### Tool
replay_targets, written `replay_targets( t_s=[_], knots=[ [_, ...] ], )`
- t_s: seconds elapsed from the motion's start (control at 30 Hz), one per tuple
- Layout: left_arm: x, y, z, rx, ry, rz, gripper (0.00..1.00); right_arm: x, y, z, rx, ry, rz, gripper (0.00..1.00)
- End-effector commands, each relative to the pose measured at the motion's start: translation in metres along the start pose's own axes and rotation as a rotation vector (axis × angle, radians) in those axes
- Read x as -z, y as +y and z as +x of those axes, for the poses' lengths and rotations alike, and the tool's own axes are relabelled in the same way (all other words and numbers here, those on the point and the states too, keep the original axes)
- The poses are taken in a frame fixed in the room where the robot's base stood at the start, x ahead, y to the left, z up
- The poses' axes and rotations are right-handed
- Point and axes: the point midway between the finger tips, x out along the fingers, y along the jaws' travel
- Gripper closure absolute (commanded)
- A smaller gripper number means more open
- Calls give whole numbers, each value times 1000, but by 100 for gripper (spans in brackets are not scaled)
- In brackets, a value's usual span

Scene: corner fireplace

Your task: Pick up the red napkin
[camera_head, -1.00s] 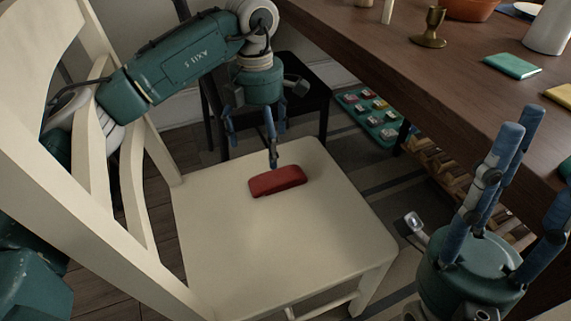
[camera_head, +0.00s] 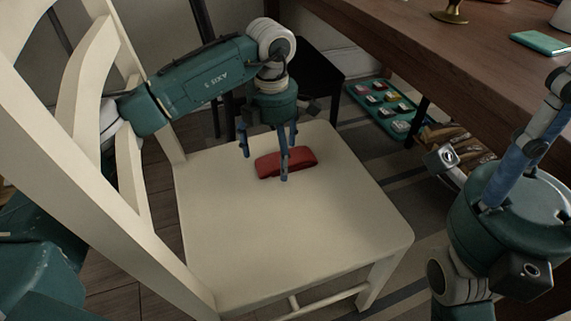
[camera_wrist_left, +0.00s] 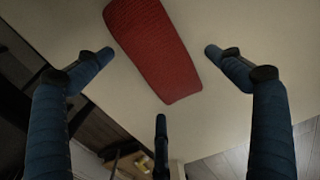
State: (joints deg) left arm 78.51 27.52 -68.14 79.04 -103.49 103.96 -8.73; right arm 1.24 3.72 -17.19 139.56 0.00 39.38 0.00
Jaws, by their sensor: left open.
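The red napkin (camera_head: 303,158) lies folded on the seat of a cream wooden chair (camera_head: 290,235), towards its back half in the head view. My left gripper (camera_head: 266,163) is open and points down over it. One finger crosses in front of the napkin and hides part of it. In the left wrist view the napkin (camera_wrist_left: 155,50) lies at the top centre, between and beyond the spread blue fingers, and nothing grips it. My right gripper (camera_head: 530,150) points upward at the right edge. Its fingers are partly cut off, so its opening cannot be told.
The chair's slatted back (camera_head: 125,130) rises on the left beside my left arm. A dark wooden table (camera_head: 430,50) stands on the right, with a teal folded cloth (camera_head: 540,42) and a brass candlestick (camera_head: 451,12). A black chair (camera_head: 322,75) and a teal tray (camera_head: 385,125) are behind.

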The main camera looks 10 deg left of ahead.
Motion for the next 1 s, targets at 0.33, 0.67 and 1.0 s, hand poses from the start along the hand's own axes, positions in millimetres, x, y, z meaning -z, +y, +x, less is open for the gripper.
replay_targets(
  t_s=[0.33,0.67,1.0],
  knots=[
    [0,0,-1,0,0,0,41,0,0,1,0,-1,0,60],
    [0,0,-1,0,-1,0,52,0,0,1,0,-1,0,60],
    [0,1,-55,-2,-2,0,52,-6,4,-7,-29,-74,9,60]
  ],
)
